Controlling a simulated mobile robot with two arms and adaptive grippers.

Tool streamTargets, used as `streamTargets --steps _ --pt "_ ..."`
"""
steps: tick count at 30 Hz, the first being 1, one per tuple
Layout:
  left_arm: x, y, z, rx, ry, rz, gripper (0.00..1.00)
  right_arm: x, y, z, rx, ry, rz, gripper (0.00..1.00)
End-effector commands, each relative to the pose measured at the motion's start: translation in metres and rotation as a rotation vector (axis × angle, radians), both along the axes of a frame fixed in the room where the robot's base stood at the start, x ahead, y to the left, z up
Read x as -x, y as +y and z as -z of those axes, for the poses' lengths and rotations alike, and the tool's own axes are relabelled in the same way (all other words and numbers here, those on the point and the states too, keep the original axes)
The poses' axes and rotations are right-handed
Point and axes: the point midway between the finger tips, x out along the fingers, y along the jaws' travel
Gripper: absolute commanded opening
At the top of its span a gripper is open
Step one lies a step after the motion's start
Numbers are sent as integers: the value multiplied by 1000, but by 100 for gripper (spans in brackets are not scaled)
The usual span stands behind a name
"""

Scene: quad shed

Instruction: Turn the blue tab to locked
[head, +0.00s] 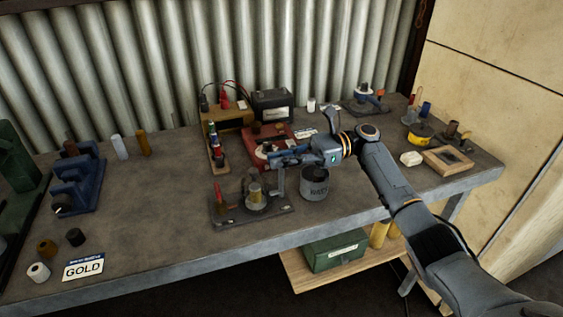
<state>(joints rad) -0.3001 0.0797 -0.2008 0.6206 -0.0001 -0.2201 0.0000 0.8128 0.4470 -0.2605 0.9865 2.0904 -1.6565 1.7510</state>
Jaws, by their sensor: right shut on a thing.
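My right gripper (272,156) reaches in from the right over the workbench, low above the red base plate (262,133) in the middle. Its fingers are shut beside a round whitish part (264,149) on that plate. A little blue shows at the fingers; it looks like the blue tab, but the fingers mostly hide it. I cannot read any locked mark or tell which way the tab points. My left gripper is not in view.
A grey can (315,186) stands just below my right gripper. A dark fixture with a red handle (219,194) is at the front. A battery (272,105) stands behind. A blue fixture (76,186) and a GOLD card (84,269) lie left.

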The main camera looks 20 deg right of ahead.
Motion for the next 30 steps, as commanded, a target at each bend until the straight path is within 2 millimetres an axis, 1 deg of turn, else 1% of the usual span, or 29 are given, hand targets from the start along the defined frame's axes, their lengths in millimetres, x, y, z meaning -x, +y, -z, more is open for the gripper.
streamTargets --steps 12,13,16,23,26,29,30 --pt "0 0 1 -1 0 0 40 0 1 1 2 2 -10 0" --pt "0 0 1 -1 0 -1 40 0 1 1 2 2 -10 12" --pt "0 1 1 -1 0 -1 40 0 1 1 2 2 -9 32" --pt "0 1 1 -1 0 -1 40 0 0 1 1 1 -8 33" --pt "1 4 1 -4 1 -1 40 0 -1 1 1 1 -8 33" --pt "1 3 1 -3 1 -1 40 -1 -8 0 1 2 -6 33" --pt "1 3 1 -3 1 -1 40 -2 -13 1 1 3 -5 33"
